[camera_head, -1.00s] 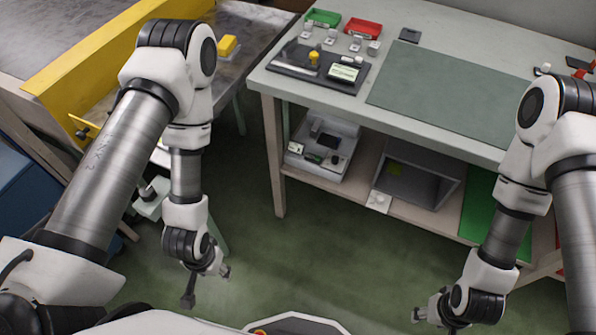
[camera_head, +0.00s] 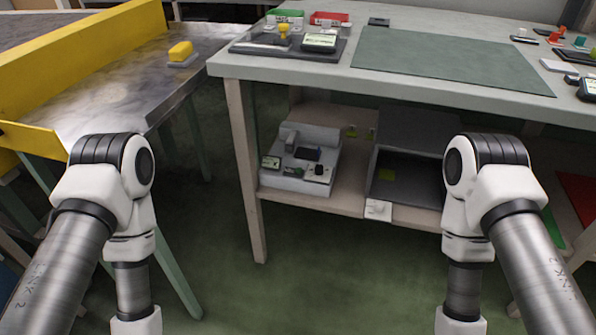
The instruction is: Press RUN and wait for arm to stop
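No button with a readable RUN label shows. A yellow block on a grey base (camera_head: 181,53) sits on the metal-topped table at the left; I cannot tell what it is. A pale box with small dark parts (camera_head: 299,172) stands on the bench's lower shelf. No moving pan or other machine arm can be made out. My two arms come in at the lower left and lower right, with their forearms pointing down. Both grippers are below the bottom edge of the picture, so their state is hidden.
A metal-topped table (camera_head: 140,92) with a yellow wall (camera_head: 70,62) stands left. The bench (camera_head: 300,75) holds a green mat (camera_head: 440,62), a dark tray (camera_head: 268,48), a green bin (camera_head: 285,17) and a red bin (camera_head: 328,18). Green floor (camera_head: 290,275) is clear between my arms.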

